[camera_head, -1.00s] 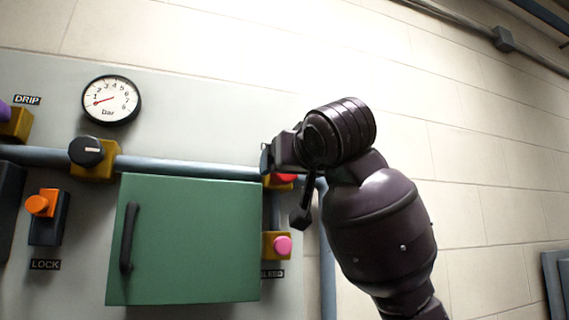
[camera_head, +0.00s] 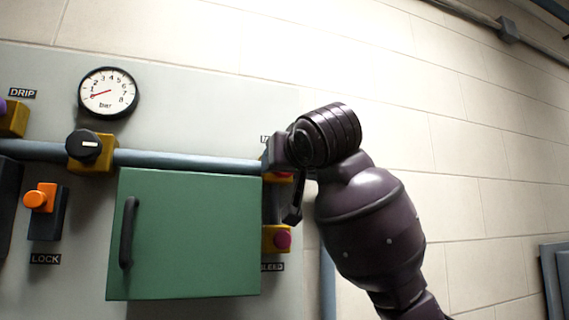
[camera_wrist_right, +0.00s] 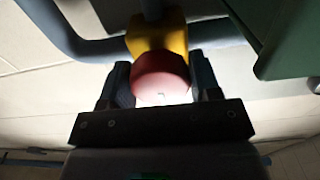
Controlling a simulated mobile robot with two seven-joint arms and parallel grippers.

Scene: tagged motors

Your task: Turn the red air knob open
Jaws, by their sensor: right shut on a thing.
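The red knob (camera_head: 284,175) sits on a yellow valve body at the right end of the blue-grey pipe, mostly hidden by my right gripper (camera_head: 280,162) in the head view. In the right wrist view the red knob (camera_wrist_right: 160,76) lies between the two dark fingers of my right gripper (camera_wrist_right: 161,82), with its yellow body (camera_wrist_right: 157,40) behind it. The gripper is shut on the knob. Whether the knob has turned cannot be told. My left gripper is not in view.
A green cabinet door (camera_head: 190,235) stands just left of the gripper. A pressure gauge (camera_head: 108,93), a black knob (camera_head: 84,146) and an orange knob (camera_head: 38,198) are further left.

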